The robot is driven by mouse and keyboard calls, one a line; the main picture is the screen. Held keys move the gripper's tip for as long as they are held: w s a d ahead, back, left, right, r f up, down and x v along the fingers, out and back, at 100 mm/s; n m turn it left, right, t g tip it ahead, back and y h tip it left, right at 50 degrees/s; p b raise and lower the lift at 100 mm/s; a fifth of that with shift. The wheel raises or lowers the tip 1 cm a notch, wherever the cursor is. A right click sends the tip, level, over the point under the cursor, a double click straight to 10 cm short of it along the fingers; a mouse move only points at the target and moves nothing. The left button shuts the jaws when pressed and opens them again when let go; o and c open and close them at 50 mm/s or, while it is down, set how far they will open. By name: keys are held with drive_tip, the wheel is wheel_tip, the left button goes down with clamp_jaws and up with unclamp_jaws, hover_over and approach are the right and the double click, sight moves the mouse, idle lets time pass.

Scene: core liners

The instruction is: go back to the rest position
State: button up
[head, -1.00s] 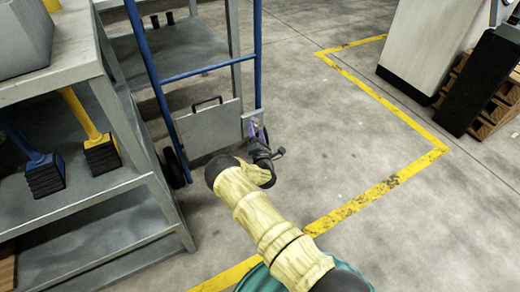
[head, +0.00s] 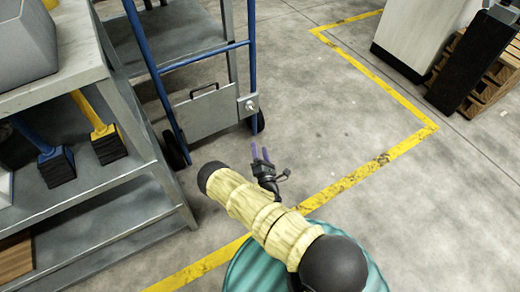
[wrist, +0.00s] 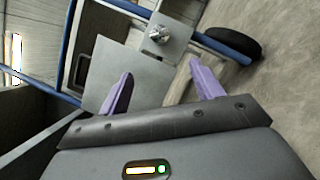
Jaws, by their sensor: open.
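My gripper (head: 261,154) is open and empty, with its two purple fingers spread apart. It hangs above the bare concrete floor, in front of the hand truck's toe plate in the head view. The fingers also show in the wrist view (wrist: 160,88), with nothing between them but the background. My arm has yellow-sleeved links and reaches up from the bottom of the head view.
A blue hand truck (head: 150,60) with a grey plate (head: 206,114) stands just beyond my gripper. A grey shelf unit (head: 110,183) with a blue brush (head: 57,166) and a yellow brush (head: 108,146) is at left. Open floor with yellow lines lies to the right.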

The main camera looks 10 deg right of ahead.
idle(0.6)
drive_tip(key=w+d+r+m+g+h+p, duration=0.2)
drive_tip(key=w+d+r+m+g+h, duration=0.3)
drive_tip(key=r+m, duration=0.45)
wheel_tip(320, 180, up, 9)
drive_tip(key=s+a+m+g+y+p, duration=0.1)
drive_tip(key=s+a+m+g+p, duration=0.1)
drive_tip(key=m+g, duration=0.55)
drive_tip(key=s+a+r+m+g+y+p, duration=0.2)
drive_tip(key=s+r+m+g+y+p, duration=0.35)
drive_tip(key=s+r, duration=1.95)
wheel_tip(320, 180, up, 35)
drive_tip(key=s+m+h+p, duration=0.1)
drive_tip(key=m+p, duration=0.1)
drive_tip(key=p, duration=3.5)
drive_tip(key=shift+r, duration=0.15)
